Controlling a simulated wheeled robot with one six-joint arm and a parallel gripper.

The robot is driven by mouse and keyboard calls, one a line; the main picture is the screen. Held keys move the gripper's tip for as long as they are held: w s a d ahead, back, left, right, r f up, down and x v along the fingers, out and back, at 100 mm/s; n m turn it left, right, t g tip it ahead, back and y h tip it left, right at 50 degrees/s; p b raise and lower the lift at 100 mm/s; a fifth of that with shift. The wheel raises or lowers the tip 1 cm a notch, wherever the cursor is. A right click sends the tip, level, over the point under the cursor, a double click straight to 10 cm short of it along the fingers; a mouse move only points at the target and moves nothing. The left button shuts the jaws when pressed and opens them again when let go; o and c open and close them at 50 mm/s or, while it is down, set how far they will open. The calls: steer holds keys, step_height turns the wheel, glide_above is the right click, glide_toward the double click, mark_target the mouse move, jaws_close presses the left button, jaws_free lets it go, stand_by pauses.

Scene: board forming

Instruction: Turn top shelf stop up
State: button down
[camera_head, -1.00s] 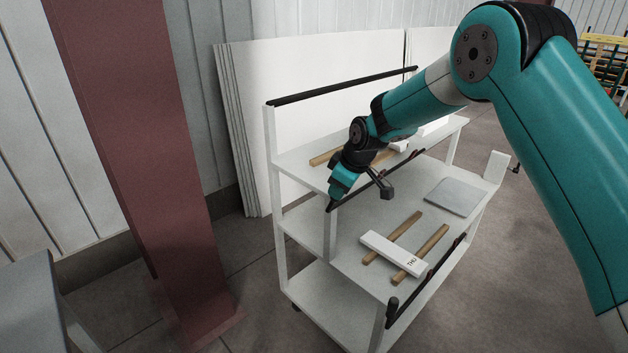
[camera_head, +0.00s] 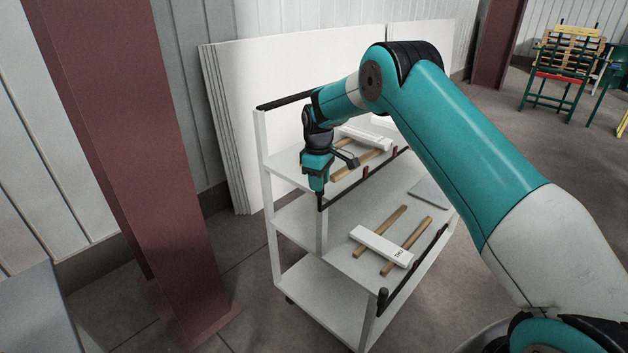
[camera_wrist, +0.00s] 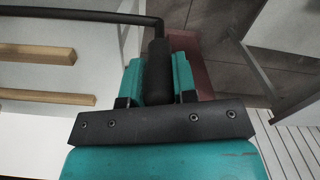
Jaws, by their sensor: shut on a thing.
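The top shelf stop (camera_head: 366,174) is a thin black rod with red bits along the front edge of the cart's top shelf (camera_head: 283,172). It lies about level with the shelf edge. My gripper (camera_head: 319,194) points down at the stop's near left end. In the wrist view, its teal fingers (camera_wrist: 158,88) are shut on the stop's thick black grip (camera_wrist: 158,62). The bent rod runs from the grip to the left across the top of that view. The fingers hide part of the grip in the head view.
Wooden bars and a white block (camera_head: 368,137) lie on the top shelf. The middle shelf holds a white block (camera_head: 380,246) on two wooden bars and has its own black stop (camera_head: 418,264). A red column (camera_head: 130,150) stands left of the cart; white panels (camera_head: 300,70) lean behind.

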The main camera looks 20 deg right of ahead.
steer(key=c, duration=0.9)
jaws_free()
steer(key=shift+w+r+b, duration=0.2)
steer(key=shift+r+b, duration=1.25)
steer(key=shift+r, duration=7.25)
